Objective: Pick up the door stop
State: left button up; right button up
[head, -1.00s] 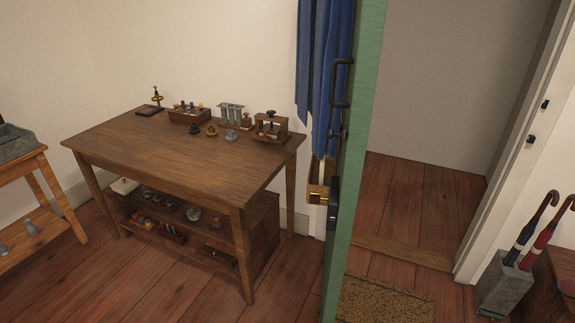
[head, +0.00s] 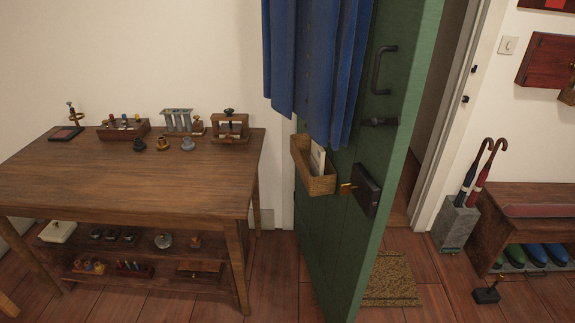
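A small dark block with a thin upright handle, which looks like the door stop (head: 486,295), is on the wooden floor at the lower right of the head view. It stands in front of the shoe bench, apart from the door. Neither of my grippers is in view.
A green door (head: 345,225) stands open mid-view, with a blue coat (head: 315,70) and a letter basket (head: 314,178) on it. A doormat (head: 392,280) lies to its right. An umbrella stand (head: 455,226) and a shoe bench (head: 535,196) stand right; a wooden table (head: 130,180) stands left.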

aim_at(488, 296)
jog(key=z, duration=1.6)
jog(key=i+l, duration=0.1)
jog(key=i, duration=0.55)
jog(key=i+l, duration=0.1)
jog(key=i, duration=0.55)
jog(key=z, duration=0.05)
